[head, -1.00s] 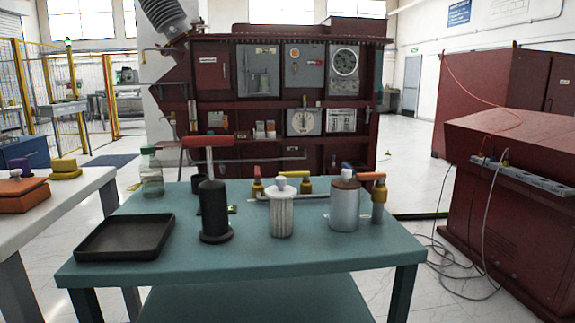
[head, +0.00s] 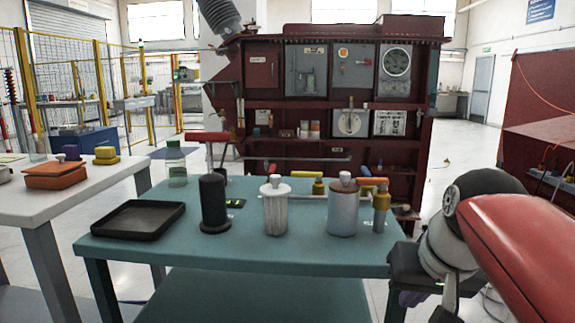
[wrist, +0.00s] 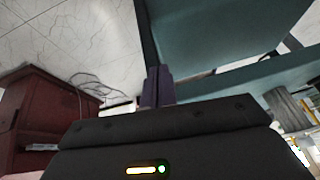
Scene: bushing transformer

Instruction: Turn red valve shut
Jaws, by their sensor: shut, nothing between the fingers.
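In the head view, a small valve with a red handle (head: 271,169) stands at the back of the teal table (head: 150,240), mostly hidden behind the white ribbed insulator. A brass valve with an orange handle (head: 377,205) stands at the right, beside the grey canister. My gripper (head: 411,298) hangs pointing down just right of the table's front right corner, away from the valves. In the wrist view its dark fingers (wrist: 157,86) are together and empty, with the teal table edge beyond them.
A black tray (head: 137,220), a black cylinder (head: 214,204), a white ribbed insulator (head: 275,208) and a grey canister (head: 343,208) stand in front of the valves. A clear bottle (head: 176,165) and a red T-handle (head: 208,137) are at the back left.

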